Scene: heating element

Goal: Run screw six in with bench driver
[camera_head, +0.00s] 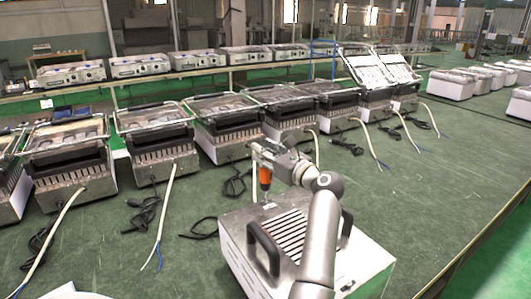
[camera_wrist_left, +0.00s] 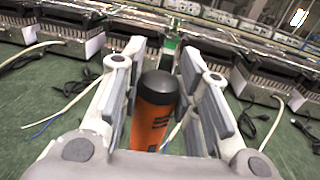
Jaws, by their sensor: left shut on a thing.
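The bench driver (camera_head: 265,178) is orange with a dark cap. It stands about upright over the far edge of a grey metal heater case (camera_head: 377,262), its thin tip pointing down at the case top. I cannot tell whether the tip touches a screw. My left gripper (camera_head: 263,158) is shut on the driver near its upper end. In the left wrist view the driver (camera_wrist_left: 154,118) sits between the two fingers of the left gripper (camera_wrist_left: 160,75). Screw six is too small or hidden to make out. My right gripper is not in view.
The case has slotted vents and black handles (camera_head: 263,247). A row of open heater units (camera_head: 160,140) stands behind it, with loose cables (camera_head: 168,215) on the green bench. The bench (camera_head: 440,200) is clear to the right. More units line a shelf behind.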

